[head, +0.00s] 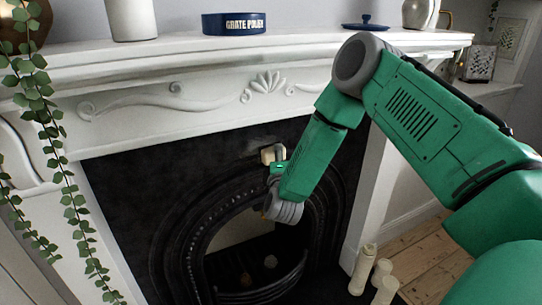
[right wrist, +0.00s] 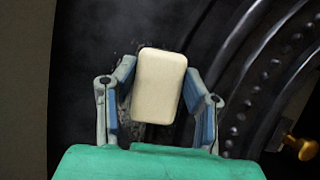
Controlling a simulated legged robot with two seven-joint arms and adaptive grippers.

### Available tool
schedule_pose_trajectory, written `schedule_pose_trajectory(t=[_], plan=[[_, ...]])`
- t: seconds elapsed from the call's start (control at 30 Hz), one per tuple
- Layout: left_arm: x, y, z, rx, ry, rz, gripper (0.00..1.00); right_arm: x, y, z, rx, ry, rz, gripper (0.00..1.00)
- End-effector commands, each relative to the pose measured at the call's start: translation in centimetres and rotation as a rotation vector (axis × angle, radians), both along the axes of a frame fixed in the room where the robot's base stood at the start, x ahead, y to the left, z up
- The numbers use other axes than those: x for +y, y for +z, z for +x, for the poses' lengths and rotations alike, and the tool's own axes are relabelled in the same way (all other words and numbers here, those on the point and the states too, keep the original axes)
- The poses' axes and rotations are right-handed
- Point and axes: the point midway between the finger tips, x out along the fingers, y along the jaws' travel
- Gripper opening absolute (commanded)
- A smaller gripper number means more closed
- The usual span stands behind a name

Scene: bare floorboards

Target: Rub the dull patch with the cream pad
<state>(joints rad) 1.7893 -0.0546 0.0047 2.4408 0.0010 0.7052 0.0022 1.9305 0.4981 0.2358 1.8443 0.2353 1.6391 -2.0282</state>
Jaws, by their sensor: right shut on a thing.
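The cream pad (head: 267,155) is a small rounded block held at the upper part of the black fireplace front. My right gripper (head: 274,168) is shut on it. In the right wrist view the cream pad (right wrist: 158,86) sits between the two fingers of my right gripper (right wrist: 158,100). The dull patch (head: 258,144) is a greyish smear on the black surface, right by the pad and partly hidden behind it. Some grey mottling of the dull patch (right wrist: 117,48) shows left of the pad in the right wrist view. I cannot tell whether the pad touches the surface. My left gripper is not in view.
The white mantel shelf (head: 180,48) juts out above, with a navy grate polish tin (head: 234,29) and a blue lid (head: 365,26). Ivy (head: 45,120) hangs at left. Cream candles (head: 363,268) stand at lower right. A brass knob (right wrist: 304,148) is right of the gripper.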

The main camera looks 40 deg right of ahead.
Motion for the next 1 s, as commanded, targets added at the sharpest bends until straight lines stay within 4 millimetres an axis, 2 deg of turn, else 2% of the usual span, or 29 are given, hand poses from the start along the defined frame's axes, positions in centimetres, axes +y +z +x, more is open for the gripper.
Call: schedule_pose_trajectory(t=[0.23,0.63,0.87,1.0], plan=[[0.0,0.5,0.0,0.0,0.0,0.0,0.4,-0.7,0.1,-0.2,0.001,0.001,-0.001,0.12],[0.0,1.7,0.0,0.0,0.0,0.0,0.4,-3.8,0.1,-0.6,-0.001,0.002,-0.002,0.12],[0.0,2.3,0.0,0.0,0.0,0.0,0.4,-4.0,0.2,-0.7,0.0,0.002,-0.003,0.12],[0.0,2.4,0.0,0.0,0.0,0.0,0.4,-3.3,0.1,-0.6,-0.001,0.004,-0.001,0.12]])
